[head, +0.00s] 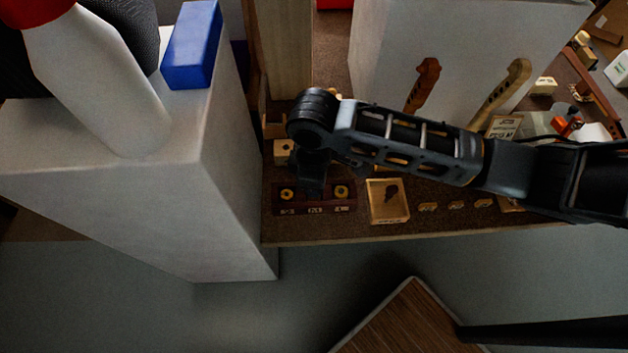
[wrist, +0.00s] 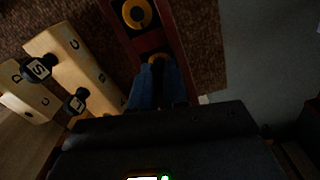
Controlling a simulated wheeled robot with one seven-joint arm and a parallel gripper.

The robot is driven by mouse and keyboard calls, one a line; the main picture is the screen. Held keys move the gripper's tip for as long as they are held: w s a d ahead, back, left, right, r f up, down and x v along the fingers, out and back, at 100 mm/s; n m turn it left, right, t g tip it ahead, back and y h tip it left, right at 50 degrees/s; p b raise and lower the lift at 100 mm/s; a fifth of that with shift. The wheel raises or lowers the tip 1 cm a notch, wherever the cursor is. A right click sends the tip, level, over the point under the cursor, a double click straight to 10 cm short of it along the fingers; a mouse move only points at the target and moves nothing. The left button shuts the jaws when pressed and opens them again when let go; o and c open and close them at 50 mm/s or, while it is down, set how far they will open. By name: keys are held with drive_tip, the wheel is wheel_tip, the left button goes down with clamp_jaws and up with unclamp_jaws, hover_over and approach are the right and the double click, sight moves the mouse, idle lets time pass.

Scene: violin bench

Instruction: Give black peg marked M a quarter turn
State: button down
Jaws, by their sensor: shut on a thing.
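My gripper (head: 312,188) points down at the middle of a dark red block (head: 317,209). In the wrist view its bluish fingers (wrist: 157,88) are shut at a yellow ring (wrist: 158,58) in that block. What they hold, taken to be the black peg marked M, is hidden between and behind them. No M is readable. Yellow rings show at the block's left (head: 287,194) and right (head: 342,191) in the head view. The wrist view also shows a black peg marked S (wrist: 38,68) and another black peg (wrist: 75,105) with an unclear label, both at pale wooden blocks.
Pale wooden blocks (wrist: 77,62) with letters stand beside the dark red block. An open wooden tray (head: 388,213) with a dark item in it lies to its right. Small pale pieces (head: 456,205) line the bench's front. A tall white block (head: 235,190) bounds the left.

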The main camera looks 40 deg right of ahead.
drive_tip(key=m, duration=0.3)
drive_tip(key=shift+m, duration=0.3)
drive_tip(key=m, duration=0.3)
drive_tip(key=c, duration=1.1)
unclamp_jaws()
drive_tip(key=shift+o, duration=0.2)
drive_tip(key=shift+r+b, duration=0.35)
drive_tip(key=shift+r, duration=3.55)
